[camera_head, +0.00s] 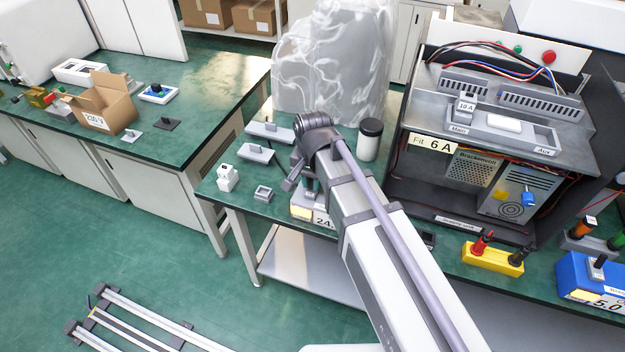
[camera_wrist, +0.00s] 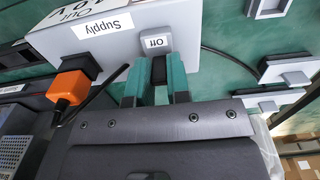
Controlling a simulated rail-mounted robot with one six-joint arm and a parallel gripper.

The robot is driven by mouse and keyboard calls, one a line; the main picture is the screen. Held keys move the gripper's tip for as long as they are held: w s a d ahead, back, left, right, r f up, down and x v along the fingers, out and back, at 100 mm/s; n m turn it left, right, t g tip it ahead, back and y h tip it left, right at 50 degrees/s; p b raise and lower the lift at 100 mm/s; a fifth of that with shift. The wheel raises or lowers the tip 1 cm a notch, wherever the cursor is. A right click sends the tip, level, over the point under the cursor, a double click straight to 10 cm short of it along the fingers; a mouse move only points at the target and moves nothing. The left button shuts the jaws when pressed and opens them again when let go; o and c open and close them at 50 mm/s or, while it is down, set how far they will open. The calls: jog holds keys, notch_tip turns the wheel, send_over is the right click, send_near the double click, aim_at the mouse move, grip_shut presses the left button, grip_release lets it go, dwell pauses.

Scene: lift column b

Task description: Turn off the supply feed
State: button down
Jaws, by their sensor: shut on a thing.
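The grey supply box (camera_wrist: 75,62) carries a "Supply" label and voltage lettering in the wrist view, upside down. In the head view a box with a "24" label (camera_head: 322,222) stands under my gripper, partly hidden by my arm. An "Off" label (camera_wrist: 155,42) sits on a small grey block at the box's edge. My gripper (camera_wrist: 157,66) has its two teal fingers closed on a dark handle (camera_wrist: 159,70), right beside the "Off" label. The handle's lower part is hidden, and I cannot tell its position. In the head view my gripper (camera_head: 302,182) is mostly hidden.
An orange plug (camera_wrist: 70,87) with a dark cable is left of my fingers in the wrist view. Small grey switches (camera_head: 257,153) lie on the green bench behind. A black-lidded jar (camera_head: 369,140) and the open equipment cabinet (camera_head: 430,190) stand to the right.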

jog(key=shift+s+a+t, duration=0.1)
jog(key=shift+s+t, duration=0.3)
jog(key=shift+t, duration=0.3)
jog(key=shift+w, duration=0.15)
jog(key=c, duration=1.1)
grip_release()
jog(key=shift+h, duration=0.3)
jog(key=r+p, duration=0.3)
jog(key=s+r+p, duration=0.1)
jog(key=r+p, duration=0.6)
jog(key=shift+s+a+r+p, duration=0.15)
jog(key=shift+a+r+p, duration=0.15)
jog(key=shift+r, duration=0.1)
jog(key=shift+f, duration=0.1)
